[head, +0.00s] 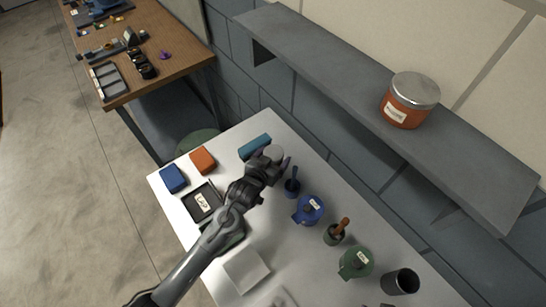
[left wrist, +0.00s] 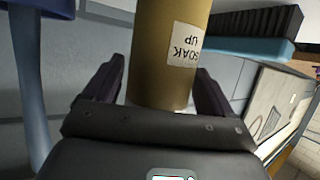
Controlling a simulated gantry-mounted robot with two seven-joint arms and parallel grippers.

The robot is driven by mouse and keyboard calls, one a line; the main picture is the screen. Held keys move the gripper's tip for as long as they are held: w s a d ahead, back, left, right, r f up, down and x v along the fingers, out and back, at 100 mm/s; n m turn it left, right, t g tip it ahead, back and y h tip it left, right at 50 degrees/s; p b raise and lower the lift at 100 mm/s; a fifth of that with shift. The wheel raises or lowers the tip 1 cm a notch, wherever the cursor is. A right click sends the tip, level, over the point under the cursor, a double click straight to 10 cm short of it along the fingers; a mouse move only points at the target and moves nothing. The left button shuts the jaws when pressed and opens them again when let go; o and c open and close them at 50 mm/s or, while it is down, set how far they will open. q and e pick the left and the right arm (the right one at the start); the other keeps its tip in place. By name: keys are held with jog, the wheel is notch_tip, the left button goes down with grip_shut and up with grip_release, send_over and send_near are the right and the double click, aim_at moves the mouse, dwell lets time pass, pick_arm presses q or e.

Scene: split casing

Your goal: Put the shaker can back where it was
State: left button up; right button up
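The shaker can shows in the left wrist view as a brass-coloured cylinder (left wrist: 155,45) with a white "SOAK UP" label. It stands between the two fingers of my left gripper (left wrist: 160,75), which lie close along its sides; the gripper looks shut on it. In the head view my left gripper (head: 273,166) is over the back part of the white table, and a pale round top (head: 277,152) shows at its fingers. The rest of the can is hidden there by the gripper. My right gripper is not in view.
A teal block (head: 255,146) lies beside the gripper. A dark blue cup (head: 292,187), blue pot (head: 309,209) and green pot (head: 356,262) stand to the right. Orange (head: 203,160) and blue (head: 173,178) blocks and a labelled tray (head: 216,209) are left. An orange jar (head: 410,99) stands on the wall shelf (head: 325,67).

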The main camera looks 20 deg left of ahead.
pick_arm(q)
jog(key=shift+o, duration=0.7)
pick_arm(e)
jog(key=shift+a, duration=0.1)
pick_arm(q)
jog(key=shift+r, duration=0.2)
jog(key=d+v, duration=0.1)
jog(key=v, duration=1.1)
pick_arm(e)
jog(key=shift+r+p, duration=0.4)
pick_arm(q)
jog(key=s+a+f+g, duration=0.1)
jog(key=s+g, duration=0.2)
jog(key=s, duration=0.4)
jog(key=s+a+f+g, duration=0.2)
jog(key=s+g, duration=0.1)
jog(key=s, duration=0.4)
jog(key=s+a+f+m+g, duration=0.1)
jog(key=s+f+g, duration=0.1)
jog(key=s, duration=0.5)
jog(key=shift+s+a+f+g+y, duration=0.1)
jog(key=shift+a+g+y, duration=0.1)
jog(key=shift+g, duration=0.25)
jog(key=shift+a+f+g+y, duration=0.1)
jog(key=shift+g+y, duration=0.1)
jog(key=shift+g, duration=0.25)
